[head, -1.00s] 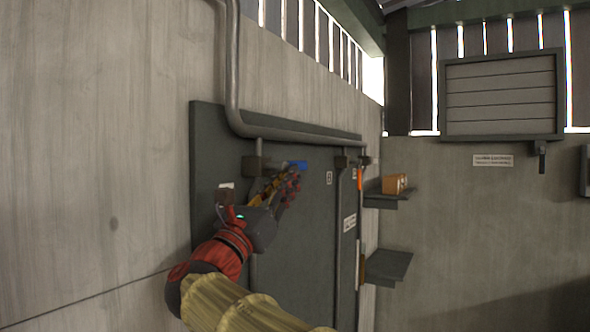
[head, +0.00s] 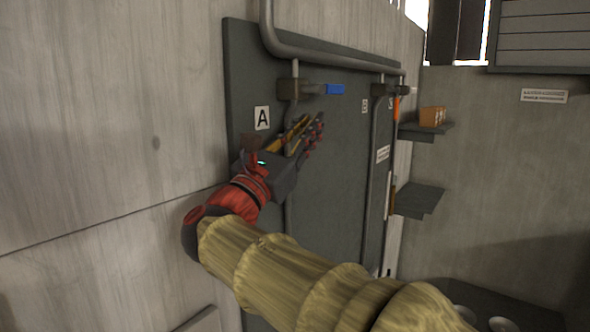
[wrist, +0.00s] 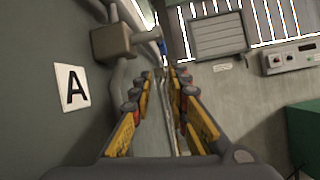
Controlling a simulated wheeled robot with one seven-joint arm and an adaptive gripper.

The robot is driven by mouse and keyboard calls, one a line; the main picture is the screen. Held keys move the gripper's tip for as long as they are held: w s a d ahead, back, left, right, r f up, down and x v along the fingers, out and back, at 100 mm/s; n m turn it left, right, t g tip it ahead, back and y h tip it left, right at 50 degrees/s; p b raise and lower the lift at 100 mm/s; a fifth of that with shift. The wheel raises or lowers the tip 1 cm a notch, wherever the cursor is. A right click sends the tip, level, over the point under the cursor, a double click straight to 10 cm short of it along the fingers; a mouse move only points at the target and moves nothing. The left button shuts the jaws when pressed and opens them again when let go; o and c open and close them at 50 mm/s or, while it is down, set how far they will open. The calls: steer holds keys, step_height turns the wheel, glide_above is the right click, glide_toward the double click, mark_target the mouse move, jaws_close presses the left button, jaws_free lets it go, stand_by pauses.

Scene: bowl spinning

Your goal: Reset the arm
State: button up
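My gripper (head: 307,132) is in front of the dark wall panel (head: 335,200), below a blue valve handle (head: 335,89). It is apart from the handle, and its fingers point up and to the right. In the wrist view, my gripper (wrist: 163,73) shows two fingers with yellow pads and a gap between the tips. It looks open and holds nothing. The blue handle (wrist: 163,47) shows past the tips, largely hidden. A white "A" label (head: 262,118) is left of the fingers and also shows in the wrist view (wrist: 73,87).
Grey pipes (head: 330,52) run along the panel. An orange handle (head: 396,108) is farther right. Two wall shelves (head: 418,201) stick out beyond, the upper with an orange box (head: 432,116). A green object (wrist: 305,130) stands at the wrist view's right. Air right of the arm looks clear.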

step_height(320, 180, down, 16)
steer(key=w+d+r+m+g+y, duration=0.1)
steer(key=w+d+m+g+y, duration=0.1)
steer(key=m+g+y, duration=0.15)
steer(key=s+d+f+m+g+y+b, duration=0.1)
steer(key=s+d+f+m+g, duration=0.15)
steer(key=f, duration=0.55)
steer(key=s+d+f+m+g+y+b, duration=0.2)
steer(key=s+f+m, duration=0.1)
steer(key=f, duration=0.6)
steer(key=s+d+f+m+g+y+b, duration=0.1)
steer(key=s+d+f+m+y+b, duration=0.1)
steer(key=s+f+m+b, duration=0.4)
steer(key=s+d+f+m+g+y+b, duration=0.2)
steer(key=s+f+b, duration=0.5)
steer(key=s+f, duration=0.5)
steer(key=s+d+f+m+g+y+b, duration=0.2)
steer(key=s+d+f+m+b, duration=0.3)
steer(key=f, duration=1.2)
steer(key=s+m+y+b, duration=0.1)
steer(key=s+m, duration=0.2)
steer(key=m, duration=0.1)
steer(key=shift+s+f+m, duration=0.25)
steer(key=shift+s+m, duration=0.05)
steer(key=shift+s, duration=0.1)
